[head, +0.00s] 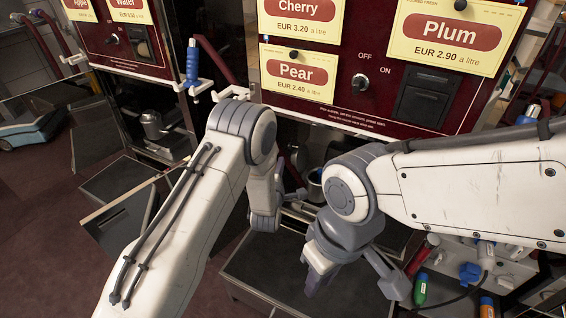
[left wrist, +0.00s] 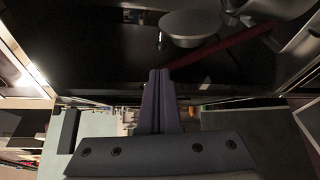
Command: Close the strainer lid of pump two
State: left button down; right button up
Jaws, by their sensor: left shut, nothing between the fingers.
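The strainer of the middle pump sits in the dark bay below the Cherry and Pear labels; a metal cup (head: 316,184) there is largely hidden by my arms. In the left wrist view a pale round disc (left wrist: 190,26), possibly the strainer lid, shows above and beyond my fingertips. I cannot tell how far open it is. My left gripper (head: 295,188) is in the bay, partly hidden by its own arm; in the left wrist view its fingers (left wrist: 158,76) are shut and empty, apart from the disc. My right gripper (head: 352,284) hangs open and empty over a dark tray.
A dark flat tray (head: 255,268) lies in front of the middle pump. The left pump has its own metal strainer (head: 152,125) and an open flap (head: 122,215). A red hose (left wrist: 222,46) crosses near my left fingers. Coloured connectors (head: 470,272) stand at the lower right.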

aim_at(296, 155)
pick_arm(q)
jog(key=w+f+b, duration=0.1)
jog(key=w+b, duration=0.1)
jog(key=w, duration=0.8)
jog(key=shift+d+f+n, duration=0.15)
jog(key=shift+f+n, duration=0.15)
jog(key=shift+n, duration=0.1)
jog(key=shift+s+d+t, duration=0.1)
jog(key=shift+t, duration=0.2)
